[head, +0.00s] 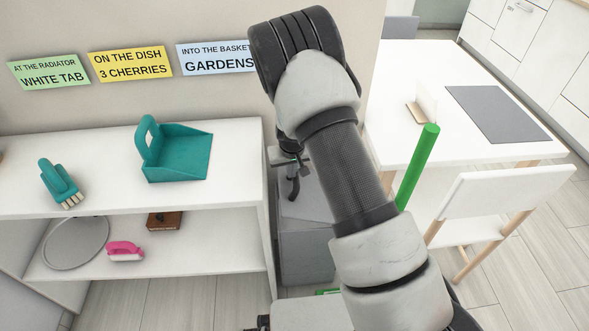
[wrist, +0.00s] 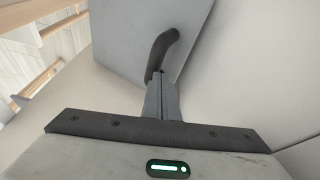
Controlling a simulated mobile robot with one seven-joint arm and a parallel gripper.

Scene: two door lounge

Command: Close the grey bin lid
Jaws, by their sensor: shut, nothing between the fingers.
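The grey bin (head: 305,258) stands on the floor between the white shelf and the table, partly hidden by my arm. Its lid (head: 312,206) shows as a lighter grey panel above the front; how far it stands open I cannot tell. A grey panel, seemingly the lid (wrist: 125,32), fills the upper middle of the wrist view. My gripper (head: 292,192) is over the bin, pointing down, with its fingers shut and empty. In the wrist view the gripper (wrist: 161,75) overlaps the panel's lower edge; whether it touches is unclear.
On the right are a white table (head: 405,75), a chair (head: 505,195) and a green pole (head: 417,165). A wall is behind.

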